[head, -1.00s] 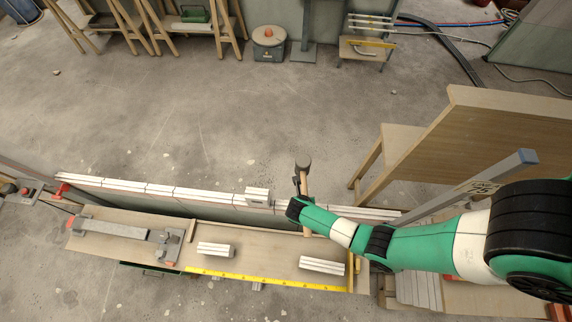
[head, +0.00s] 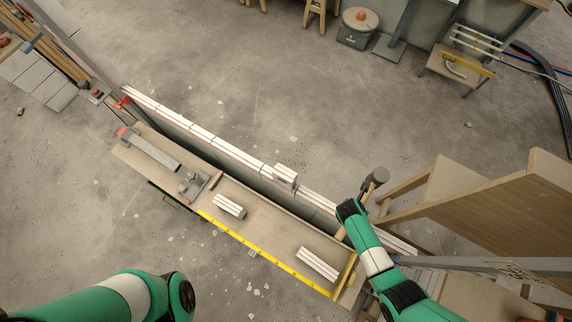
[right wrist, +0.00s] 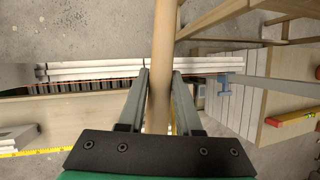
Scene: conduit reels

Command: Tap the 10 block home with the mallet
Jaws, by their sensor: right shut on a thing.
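My right gripper (head: 360,198) is shut on the mallet's wooden handle (right wrist: 165,45). The mallet's dark round head (head: 377,175) shows just beyond the gripper, to the right of the raised block and apart from it. A white ribbed block (head: 285,175) stands proud of the long row of white strips (head: 215,143), right of the row's middle. No number is readable on it, so I cannot confirm it is the 10 block. The mallet head is outside the right wrist view. In the head view, my left arm enters at the bottom left; its gripper is not visible.
A wooden bench (head: 262,225) runs along the row. On it lie two loose white blocks (head: 229,206) (head: 318,264), a grey clamp-like tool (head: 150,150) and a yellow ruler (head: 265,252). A wooden stand (head: 500,205) rises close right of the mallet. Open floor lies behind the row.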

